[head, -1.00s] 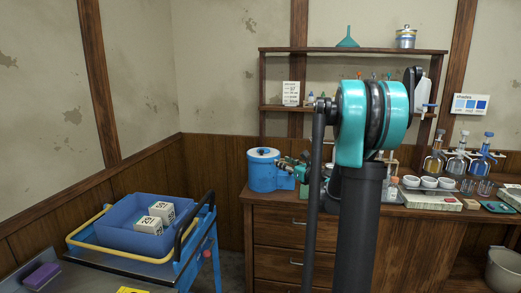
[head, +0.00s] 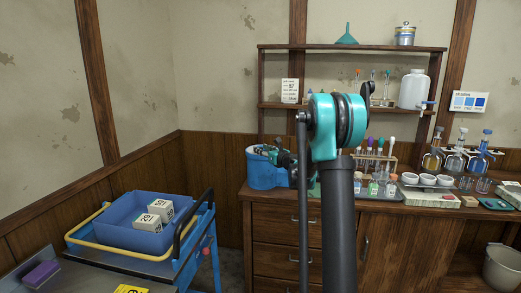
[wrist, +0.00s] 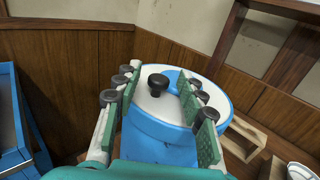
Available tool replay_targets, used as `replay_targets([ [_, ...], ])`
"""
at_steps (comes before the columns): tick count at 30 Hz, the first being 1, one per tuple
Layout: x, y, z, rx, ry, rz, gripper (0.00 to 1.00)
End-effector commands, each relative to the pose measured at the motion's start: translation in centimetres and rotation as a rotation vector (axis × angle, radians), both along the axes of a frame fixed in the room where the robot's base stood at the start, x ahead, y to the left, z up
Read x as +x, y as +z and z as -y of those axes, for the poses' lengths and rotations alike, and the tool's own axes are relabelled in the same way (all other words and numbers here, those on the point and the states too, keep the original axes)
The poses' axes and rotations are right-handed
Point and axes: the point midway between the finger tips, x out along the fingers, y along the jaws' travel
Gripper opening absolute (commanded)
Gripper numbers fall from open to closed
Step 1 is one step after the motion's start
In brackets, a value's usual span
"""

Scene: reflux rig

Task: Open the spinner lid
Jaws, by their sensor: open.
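The spinner is a round blue machine (head: 266,174) at the left end of the wooden counter. In the wrist view its blue body (wrist: 160,148) lies just ahead of my gripper. Its white lid (wrist: 152,103) with a black knob (wrist: 157,84) is on top; a blue patch shows beside the knob. My gripper (wrist: 160,77) is open, its green padded fingers left and right of the knob in the wrist view. I cannot tell whether they touch it. In the head view my gripper (head: 272,153) is at the spinner's top and hides much of the lid.
A test tube rack (head: 376,160), several bottles and white bowls (head: 427,180) stand right of the spinner. A shelf (head: 350,48) hangs behind. A blue trolley (head: 200,240) with a bin (head: 126,238) stands left. A wooden piece (wrist: 245,136) is close right of the spinner.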

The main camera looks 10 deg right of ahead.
Motion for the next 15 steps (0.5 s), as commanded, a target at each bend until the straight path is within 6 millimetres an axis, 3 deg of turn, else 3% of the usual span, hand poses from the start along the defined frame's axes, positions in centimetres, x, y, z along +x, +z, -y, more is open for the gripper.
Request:
replay_targets([
  [6, 1.3, -0.02, -0.74, 0.0, 0.001, 0.0, 0.4],
  [15, 1.39, -0.01, -0.76, 0.0, 0.0, 0.0, 0.38],
])
